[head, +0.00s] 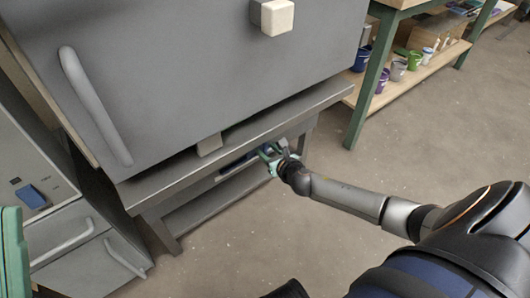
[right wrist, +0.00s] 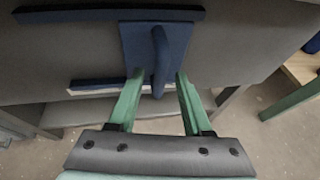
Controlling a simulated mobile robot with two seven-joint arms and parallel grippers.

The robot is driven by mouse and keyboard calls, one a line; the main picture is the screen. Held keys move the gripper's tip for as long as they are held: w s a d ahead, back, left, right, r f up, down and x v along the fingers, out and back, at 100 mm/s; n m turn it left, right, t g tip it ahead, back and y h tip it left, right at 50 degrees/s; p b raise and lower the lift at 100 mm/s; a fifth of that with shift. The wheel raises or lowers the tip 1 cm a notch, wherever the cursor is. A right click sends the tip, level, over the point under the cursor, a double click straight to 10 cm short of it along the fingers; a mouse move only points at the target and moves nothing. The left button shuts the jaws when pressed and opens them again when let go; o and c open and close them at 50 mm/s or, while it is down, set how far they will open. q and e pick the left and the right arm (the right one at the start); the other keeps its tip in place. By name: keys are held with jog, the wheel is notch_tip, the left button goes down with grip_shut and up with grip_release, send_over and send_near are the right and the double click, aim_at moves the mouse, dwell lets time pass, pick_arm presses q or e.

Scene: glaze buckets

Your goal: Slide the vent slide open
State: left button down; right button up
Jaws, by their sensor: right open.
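The vent slide is a dark blue plate (right wrist: 136,45) with an upright blue bar handle (right wrist: 160,50), on the grey underside of the kiln in the right wrist view. My right gripper (right wrist: 156,80) is open, its two green fingers apart on either side of the handle's lower end. Whether they touch it I cannot tell. In the head view my right gripper (head: 272,156) is under the kiln's front edge, and the slide is mostly hidden there. A green part at the left edge seems to be my left gripper (head: 12,255); its fingertips are not shown.
The grey kiln (head: 180,75) stands on a metal stand (head: 170,222). Blue rails (right wrist: 105,14) run beside the slide, with a pale strip (right wrist: 92,91) near the lower one. A grey cabinet (head: 75,235) is at left, a green-legged shelf (head: 365,105) at right. Floor in front is clear.

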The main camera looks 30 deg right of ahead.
jog(key=shift+x, duration=1.05)
grip_shut()
dwell(0.7)
